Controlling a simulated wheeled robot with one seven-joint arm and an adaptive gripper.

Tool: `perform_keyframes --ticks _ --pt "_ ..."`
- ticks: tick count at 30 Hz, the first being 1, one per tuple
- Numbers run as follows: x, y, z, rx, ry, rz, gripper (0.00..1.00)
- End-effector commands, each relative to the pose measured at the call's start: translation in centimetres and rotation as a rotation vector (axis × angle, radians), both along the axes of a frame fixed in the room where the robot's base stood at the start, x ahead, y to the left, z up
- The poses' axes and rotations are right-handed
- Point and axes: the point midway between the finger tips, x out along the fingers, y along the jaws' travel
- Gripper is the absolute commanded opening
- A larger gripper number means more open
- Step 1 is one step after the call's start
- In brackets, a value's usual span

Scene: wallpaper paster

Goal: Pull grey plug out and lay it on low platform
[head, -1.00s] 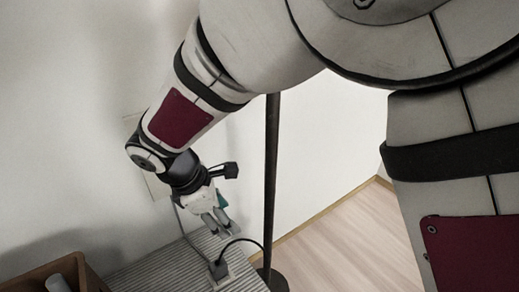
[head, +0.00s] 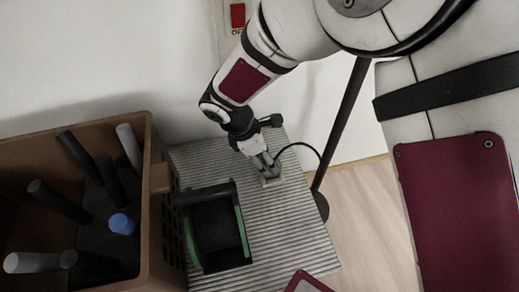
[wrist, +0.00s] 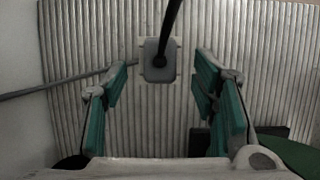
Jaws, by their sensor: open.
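The grey plug (head: 271,181) stands on a pale base on the ridged grey low platform (head: 295,235), with a black cord rising from it. In the wrist view the plug (wrist: 159,62) shows between the lines of my two fingers, near their tips. My gripper (head: 265,163) is open, pointing down at the plug from above. In the wrist view its green-padded fingers (wrist: 162,72) stand apart on either side, with a gap to the plug on both sides. How deep the plug lies between them I cannot tell.
A brown crate (head: 150,200) with several tubes stands at the left. A black open bin with green edges (head: 241,228) is beside it. A dark pole (head: 341,125) rises at the platform's right. The ridged surface in front of the plug is clear.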

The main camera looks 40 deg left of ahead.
Motion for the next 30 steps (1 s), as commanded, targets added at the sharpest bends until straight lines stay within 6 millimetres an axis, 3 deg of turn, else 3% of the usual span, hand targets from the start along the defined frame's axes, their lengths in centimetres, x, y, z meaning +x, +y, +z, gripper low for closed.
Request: perform_keyframes --ticks 3,9,21,28,30 --pt "0.6 -0.5 -2.0 -0.001 0.000 0.000 0.53" --pt "1.2 -1.0 -3.8 -0.001 0.000 0.000 0.53" --pt "1.4 -1.1 -4.2 0.001 -0.001 -0.001 0.53" --pt "1.4 -1.1 -4.2 0.001 -0.001 -0.001 0.03" --pt "1.4 -1.1 -4.2 0.001 -0.001 -0.001 0.01"
